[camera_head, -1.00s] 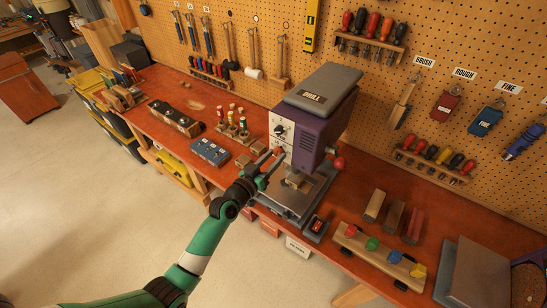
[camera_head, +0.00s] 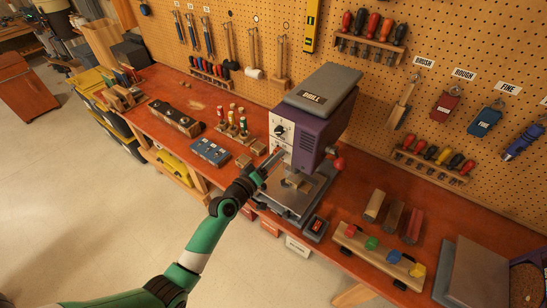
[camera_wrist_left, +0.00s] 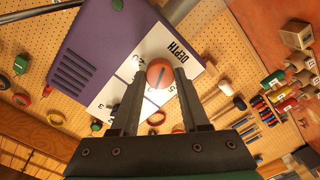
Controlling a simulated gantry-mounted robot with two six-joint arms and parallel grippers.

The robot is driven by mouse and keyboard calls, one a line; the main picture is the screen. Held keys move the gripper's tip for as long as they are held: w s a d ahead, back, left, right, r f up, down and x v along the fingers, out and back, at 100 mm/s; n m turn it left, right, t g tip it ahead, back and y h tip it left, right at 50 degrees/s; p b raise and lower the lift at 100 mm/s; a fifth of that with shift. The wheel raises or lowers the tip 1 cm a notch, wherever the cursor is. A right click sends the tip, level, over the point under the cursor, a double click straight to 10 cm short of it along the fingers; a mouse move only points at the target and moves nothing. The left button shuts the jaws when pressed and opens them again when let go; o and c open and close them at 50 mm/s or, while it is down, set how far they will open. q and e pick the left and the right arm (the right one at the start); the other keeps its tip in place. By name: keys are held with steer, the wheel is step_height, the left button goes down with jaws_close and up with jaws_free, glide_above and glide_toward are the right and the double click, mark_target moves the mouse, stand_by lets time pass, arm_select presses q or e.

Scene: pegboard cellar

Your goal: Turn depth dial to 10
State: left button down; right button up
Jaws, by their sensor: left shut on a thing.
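The drill press (camera_head: 308,125), purple with a grey top, stands on the red bench. Its white front panel is marked DEPTH in the left wrist view, beside the round orange-red depth dial (camera_wrist_left: 160,73) with a dark pointer line. Numbers around the dial are partly covered by the fingers, so I cannot read its setting surely. My left gripper (camera_head: 279,153) reaches the panel below a black knob (camera_head: 281,131). In the left wrist view the left gripper (camera_wrist_left: 160,74) has one finger on each side of the dial, shut on it. My right gripper is not in view.
A blue box (camera_head: 210,152) and a rack of small bottles (camera_head: 233,123) stand left of the press. A red-and-black switch box (camera_head: 315,228) is at its front right. Wooden blocks and a rack of coloured knobs (camera_head: 378,255) lie farther right. A pegboard with tools rises behind.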

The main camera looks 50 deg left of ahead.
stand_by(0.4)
arm_select(q)
steer(key=shift+c, duration=2)
jaws_free()
steer(key=shift+s, duration=0.1)
steer(key=v, duration=1.1)
steer(key=shift+s, duration=0.2)
steer(key=shift+d, duration=0.1)
